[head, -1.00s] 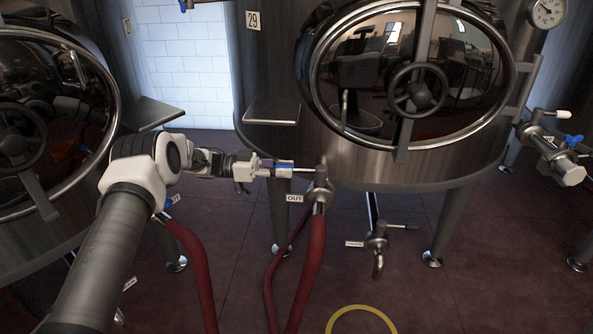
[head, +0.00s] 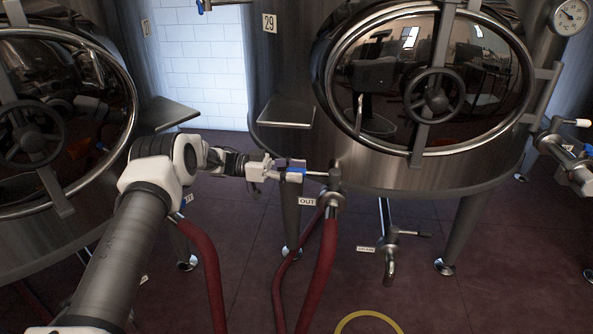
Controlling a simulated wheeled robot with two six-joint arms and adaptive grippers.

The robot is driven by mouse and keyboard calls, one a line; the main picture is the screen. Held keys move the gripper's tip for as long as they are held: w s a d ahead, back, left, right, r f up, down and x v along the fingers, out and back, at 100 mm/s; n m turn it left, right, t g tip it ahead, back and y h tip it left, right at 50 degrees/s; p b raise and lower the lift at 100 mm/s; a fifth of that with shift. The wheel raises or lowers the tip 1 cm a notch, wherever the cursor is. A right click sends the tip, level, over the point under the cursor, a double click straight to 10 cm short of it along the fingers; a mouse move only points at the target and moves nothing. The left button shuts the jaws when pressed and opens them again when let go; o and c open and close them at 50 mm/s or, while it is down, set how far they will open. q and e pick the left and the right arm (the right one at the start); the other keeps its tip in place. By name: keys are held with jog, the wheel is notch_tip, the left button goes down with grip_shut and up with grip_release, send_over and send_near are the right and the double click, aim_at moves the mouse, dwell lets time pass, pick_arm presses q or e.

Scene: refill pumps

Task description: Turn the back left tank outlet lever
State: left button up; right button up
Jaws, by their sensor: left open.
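The outlet valve (head: 332,192) sits low on the front of the steel tank numbered 29 (head: 268,150), beside a small OUT label. I cannot tell whether the fingers touch the grip. A red hose (head: 322,265) hangs down from the outlet. My right gripper is not in view.
A second steel tank (head: 95,235) stands at the left, with a red hose (head: 208,262) near my arm. A drain tap (head: 390,250) juts out low, right of the outlet. Another valve (head: 565,150) is at the far right. Open floor lies in front.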

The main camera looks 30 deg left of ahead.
pick_arm(q)
jog(key=v, duration=1.1)
jog(key=shift+a, duration=0.3)
jog(key=shift+r, duration=0.1)
